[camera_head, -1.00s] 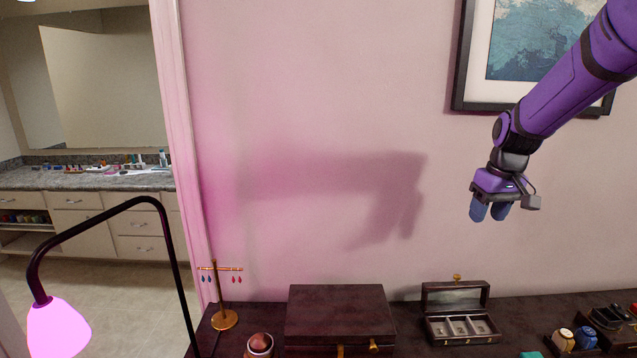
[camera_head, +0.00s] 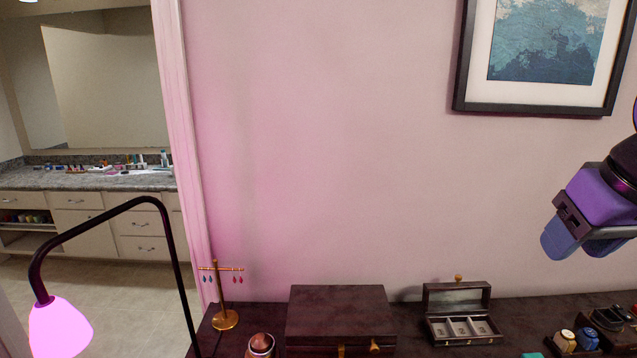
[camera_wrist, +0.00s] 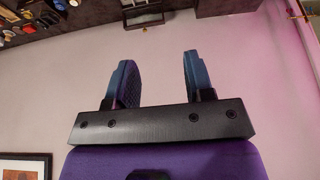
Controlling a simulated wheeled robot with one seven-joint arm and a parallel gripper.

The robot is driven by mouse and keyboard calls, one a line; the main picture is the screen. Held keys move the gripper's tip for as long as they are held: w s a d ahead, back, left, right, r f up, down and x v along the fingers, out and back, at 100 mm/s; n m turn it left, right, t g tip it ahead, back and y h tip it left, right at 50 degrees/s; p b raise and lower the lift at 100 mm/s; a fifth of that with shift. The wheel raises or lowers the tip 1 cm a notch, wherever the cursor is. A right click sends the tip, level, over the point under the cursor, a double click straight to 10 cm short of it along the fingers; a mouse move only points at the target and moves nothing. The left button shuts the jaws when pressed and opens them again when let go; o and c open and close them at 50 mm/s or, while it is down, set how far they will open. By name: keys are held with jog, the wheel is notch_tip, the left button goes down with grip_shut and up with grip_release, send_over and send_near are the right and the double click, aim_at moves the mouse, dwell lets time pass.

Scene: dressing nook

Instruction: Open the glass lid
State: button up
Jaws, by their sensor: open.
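The small dark box (camera_head: 466,341) with three compartments stands on the dresser, right of centre. Its glass lid (camera_head: 456,299) stands upright at the back, raised off the box, with a small gold knob on its top edge. My gripper (camera_head: 566,240) is in the air at the right, above and to the right of the box, touching nothing. In the wrist view its two blue fingers (camera_wrist: 158,68) are apart with nothing between them. The small box (camera_wrist: 143,18) shows beyond the fingers at the top of that view.
A larger closed wooden box (camera_head: 340,318) stands left of the small box. A gold earring stand (camera_head: 223,300) is at the dresser's left end. Several watches or small items (camera_head: 588,338) lie at the right. A framed picture (camera_head: 540,55) hangs on the wall; a lamp (camera_head: 60,325) is at left.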

jog(key=shift+s+a+f+t, duration=0.1)
jog(key=shift+s+f+t, duration=0.1)
jog(key=shift+s, duration=0.65)
jog(key=shift+s+a+f+t, duration=0.1)
jog(key=shift+s+f, duration=0.05)
jog(key=shift+s, duration=0.7)
jog(key=m+g+h, duration=0.3)
jog(key=m+h, duration=0.2)
jog(key=m, duration=0.4)
send_over(458, 277)
jog(key=s+a, duration=0.2)
jog(key=a, duration=0.2)
notch_tip(458, 277, down, 25)
jog(key=x, duration=1)
jog(key=shift+w+a+f, duration=0.1)
jog(key=shift+a+f, duration=0.05)
jog(key=shift+f, duration=0.25)
grip_shut()
